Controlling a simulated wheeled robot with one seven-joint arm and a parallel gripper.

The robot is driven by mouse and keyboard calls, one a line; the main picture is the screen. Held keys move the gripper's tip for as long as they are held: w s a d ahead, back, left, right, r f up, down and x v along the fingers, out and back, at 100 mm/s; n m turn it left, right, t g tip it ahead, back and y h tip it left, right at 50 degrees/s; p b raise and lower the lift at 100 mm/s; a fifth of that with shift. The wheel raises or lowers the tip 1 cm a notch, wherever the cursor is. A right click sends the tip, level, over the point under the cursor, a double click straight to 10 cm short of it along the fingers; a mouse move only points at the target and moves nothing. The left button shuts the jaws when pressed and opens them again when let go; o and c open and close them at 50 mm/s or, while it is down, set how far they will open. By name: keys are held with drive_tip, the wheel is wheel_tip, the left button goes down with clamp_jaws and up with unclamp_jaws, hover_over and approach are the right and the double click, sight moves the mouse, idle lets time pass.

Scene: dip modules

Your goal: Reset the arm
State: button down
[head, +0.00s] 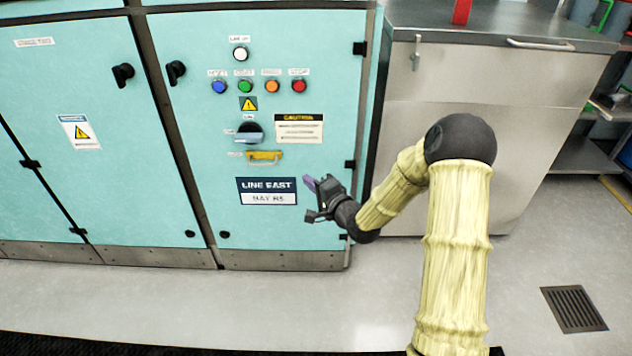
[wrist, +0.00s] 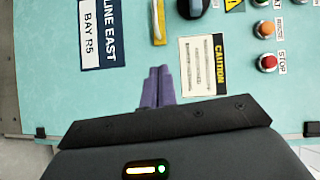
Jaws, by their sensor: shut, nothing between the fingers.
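My gripper (head: 309,184) is in front of the lower right of a teal control cabinet (head: 320,60), just right of the LINE EAST BAY R5 sign (head: 267,191). Its purple fingers (wrist: 158,87) are together and hold nothing. They point toward the cabinet face, and I cannot tell the exact gap. My arm, in a pale yellow sleeve, is bent at the elbow and comes from the lower right in the head view.
The cabinet carries blue, green, orange and red (head: 299,87) buttons, a white lamp (head: 240,54), a rotary switch (head: 249,132), and a yellow handle (head: 264,157). A steel cabinet (head: 400,130) stands to the right. The floor in front is open, with a drain grate (head: 574,309).

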drive_tip(key=shift+v, duration=0.9)
drive_tip(key=shift+d, duration=0.1)
drive_tip(key=s+d+r+n+g+h, duration=0.1)
drive_tip(key=s+d+n+g+h, duration=0.25)
drive_tip(key=s, duration=0.55)
drive_tip(key=s+d+r+n+g+h, duration=0.15)
drive_tip(key=s+n+g, duration=0.3)
drive_tip(key=s, duration=0.55)
drive_tip(key=s+d+n+g+h, duration=0.3)
drive_tip(key=s+d+g+h, duration=0.1)
drive_tip(key=s, duration=0.5)
drive_tip(key=w+p+v, duration=0.2)
drive_tip(key=p+v, duration=0.9)
drive_tip(key=p, duration=0.1)
drive_tip(key=w+r+p+v, duration=0.1)
drive_tip(key=w+p+v, duration=0.2)
drive_tip(key=p+v, duration=0.9)
drive_tip(key=w+r+p+v, duration=0.1)
drive_tip(key=w+p+v, duration=0.2)
drive_tip(key=p+v, duration=0.9)
drive_tip(key=shift+d+r+p, duration=0.2)
drive_tip(key=shift+d+p, duration=0.15)
drive_tip(key=shift+p, duration=0.25)
